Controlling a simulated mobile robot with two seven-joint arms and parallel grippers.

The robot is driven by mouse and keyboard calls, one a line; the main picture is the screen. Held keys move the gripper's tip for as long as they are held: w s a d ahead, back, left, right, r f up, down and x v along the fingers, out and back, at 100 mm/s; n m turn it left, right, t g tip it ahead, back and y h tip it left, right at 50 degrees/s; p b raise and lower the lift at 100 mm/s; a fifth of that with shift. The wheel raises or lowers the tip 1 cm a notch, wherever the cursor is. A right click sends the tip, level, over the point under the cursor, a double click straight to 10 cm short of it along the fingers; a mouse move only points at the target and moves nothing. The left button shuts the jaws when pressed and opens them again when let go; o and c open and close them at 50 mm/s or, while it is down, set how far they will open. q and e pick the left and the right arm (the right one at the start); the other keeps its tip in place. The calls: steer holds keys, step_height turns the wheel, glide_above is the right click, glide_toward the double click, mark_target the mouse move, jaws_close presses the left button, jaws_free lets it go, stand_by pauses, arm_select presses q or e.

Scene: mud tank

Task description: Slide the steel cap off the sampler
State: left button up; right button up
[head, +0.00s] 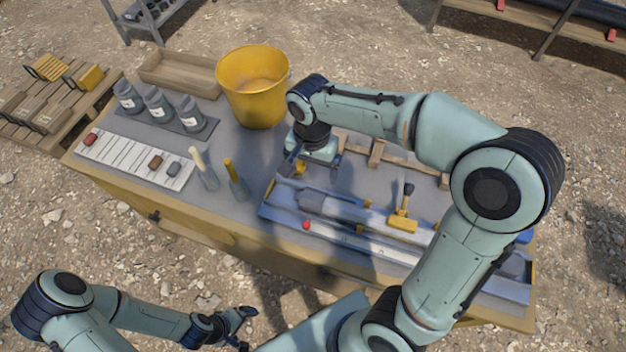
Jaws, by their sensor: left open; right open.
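A long grey-blue tube, which looks like the sampler (345,208), lies in a blue tray (268,211) on the workbench. Its right part is hidden behind my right arm. I cannot clearly tell the steel cap from the tube at this size; the tube's left end is darker. My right gripper (308,172) is open, pointing down over the tray's left far corner, beyond the tube's left end and apart from it. My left gripper (243,328) is open and empty, low in front of the bench, far from the tray.
A yellow bucket (255,90), grey jars (160,105), a white sample board (135,158) and two upright tools (236,180) occupy the bench's left half.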

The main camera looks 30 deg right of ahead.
mark_target(312, 195)
step_height(312, 195, down, 12)
steer(key=shift+s+r+b, duration=0.1)
steer(key=shift+r+b, duration=0.15)
steer(key=shift+b, duration=0.15)
arm_select(q)
steer(key=shift+s+f, duration=0.6)
steer(key=shift+f, duration=0.05)
arm_select(e)
steer(key=c, duration=1.5)
arm_select(q)
steer(key=shift+w+a, duration=0.1)
